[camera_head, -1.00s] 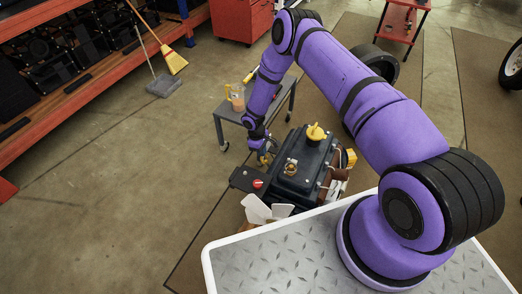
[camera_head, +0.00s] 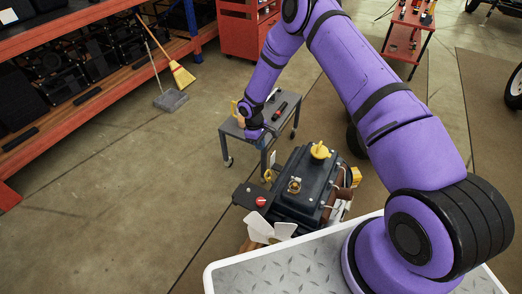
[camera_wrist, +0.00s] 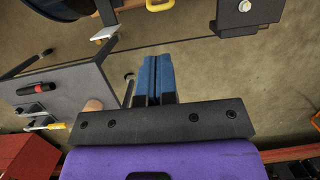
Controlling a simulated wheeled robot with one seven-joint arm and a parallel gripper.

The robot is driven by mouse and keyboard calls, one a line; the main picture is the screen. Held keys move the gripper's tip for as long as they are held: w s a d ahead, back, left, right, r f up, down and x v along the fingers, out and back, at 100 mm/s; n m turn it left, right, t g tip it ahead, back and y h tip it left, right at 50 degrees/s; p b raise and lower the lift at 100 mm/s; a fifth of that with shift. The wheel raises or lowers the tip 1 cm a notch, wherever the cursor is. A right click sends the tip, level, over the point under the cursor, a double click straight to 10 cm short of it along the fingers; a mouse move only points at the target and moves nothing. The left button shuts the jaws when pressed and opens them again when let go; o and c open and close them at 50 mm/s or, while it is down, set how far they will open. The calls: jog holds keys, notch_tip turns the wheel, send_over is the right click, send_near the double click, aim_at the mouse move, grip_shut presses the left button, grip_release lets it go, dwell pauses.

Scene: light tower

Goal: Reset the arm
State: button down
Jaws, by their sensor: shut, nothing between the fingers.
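My gripper (camera_wrist: 158,60) is shut, its two blue fingers side by side with nothing between them. In the wrist view the fingers point over the bare floor, between a grey cart and a dark machine part at the top right. In the head view my purple arm reaches out past the black engine (camera_head: 300,190), with my wrist beside the small grey cart (camera_head: 236,132). The fingertips are hard to make out there. The engine has a yellow cap (camera_head: 319,150) on top. A yellow loop (camera_wrist: 160,5) shows beyond the fingers in the wrist view.
The cart bears a red-and-black tool (camera_wrist: 37,89) and a yellow-handled tool (camera_wrist: 46,126). A red cabinet (camera_head: 245,35) and orange shelving (camera_head: 105,105) stand behind. A broom (camera_head: 181,74) and dustpan (camera_head: 171,100) are near the shelves. Floor at left is clear.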

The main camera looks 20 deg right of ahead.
jog(key=d+r+m+t, duration=0.2)
jog(key=d+r, duration=0.1)
jog(key=r, duration=1.9)
jog(key=s+d+r+m+t, duration=0.1)
jog(key=s+d+r, duration=0.15)
jog(key=r, duration=0.65)
jog(key=s+d+r+m, duration=0.1)
jog(key=s+r, duration=0.3)
jog(key=r, duration=0.5)
jog(key=s+d+r+m+t, duration=0.2)
jog(key=s+r, duration=1.2)
jog(key=s+d+r+m+t+y, duration=0.1)
jog(key=s+r+m+t, duration=0.1)
jog(key=s, duration=1.6)
jog(key=shift+r+m, duration=0.5)
